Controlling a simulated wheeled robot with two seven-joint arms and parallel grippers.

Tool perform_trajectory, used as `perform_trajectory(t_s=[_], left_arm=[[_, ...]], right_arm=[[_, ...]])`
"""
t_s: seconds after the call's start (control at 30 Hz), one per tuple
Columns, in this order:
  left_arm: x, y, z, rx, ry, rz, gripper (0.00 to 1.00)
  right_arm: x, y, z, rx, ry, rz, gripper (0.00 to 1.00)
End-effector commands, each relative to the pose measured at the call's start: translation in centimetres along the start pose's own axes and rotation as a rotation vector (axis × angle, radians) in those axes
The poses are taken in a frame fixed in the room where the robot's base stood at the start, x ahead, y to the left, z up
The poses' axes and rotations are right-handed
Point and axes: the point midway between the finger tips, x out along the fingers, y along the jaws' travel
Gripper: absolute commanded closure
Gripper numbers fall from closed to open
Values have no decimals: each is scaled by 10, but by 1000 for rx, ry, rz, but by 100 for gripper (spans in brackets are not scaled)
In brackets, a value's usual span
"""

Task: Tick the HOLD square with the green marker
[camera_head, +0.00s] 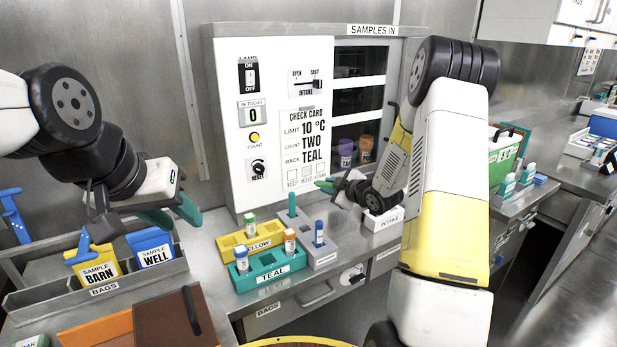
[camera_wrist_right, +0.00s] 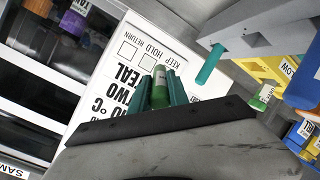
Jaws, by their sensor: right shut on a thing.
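The check card (camera_head: 307,140) is on the white panel, with a row of small squares at its bottom edge. In the right wrist view the card (camera_wrist_right: 118,85) appears inverted; the HOLD square (camera_wrist_right: 147,62) looks blank. My right gripper (camera_head: 328,185) is shut on the green marker (camera_wrist_right: 160,88), close in front of the card's lower part. The marker's end appears beside the HOLD square; I cannot tell whether it touches the card. The marker and fingers hide part of the row. My left gripper (camera_head: 178,216) is open and empty above the bag rack.
Yellow (camera_head: 234,242) and teal (camera_head: 262,278) racks with vials stand below the panel. The bag rack (camera_head: 130,284) is at left. The intake box (camera_head: 384,219) sits right of the racks.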

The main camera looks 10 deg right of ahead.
Motion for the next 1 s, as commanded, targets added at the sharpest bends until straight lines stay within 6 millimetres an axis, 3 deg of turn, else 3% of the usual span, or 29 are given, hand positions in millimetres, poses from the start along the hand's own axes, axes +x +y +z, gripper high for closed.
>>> perform_trajectory(t_s=[0.37, 0.8, 1.0], left_arm=[[0, 0, 0, 0, 0, 0, 64], [0, 0, 0, 0, 0, 0, 64], [0, 0, 0, 0, 0, 0, 64]], right_arm=[[9, 2, -3, -2, 2, 0, 100], [53, 13, -14, 0, 2, 0, 100], [64, 17, -17, 0, 3, 0, 100]])
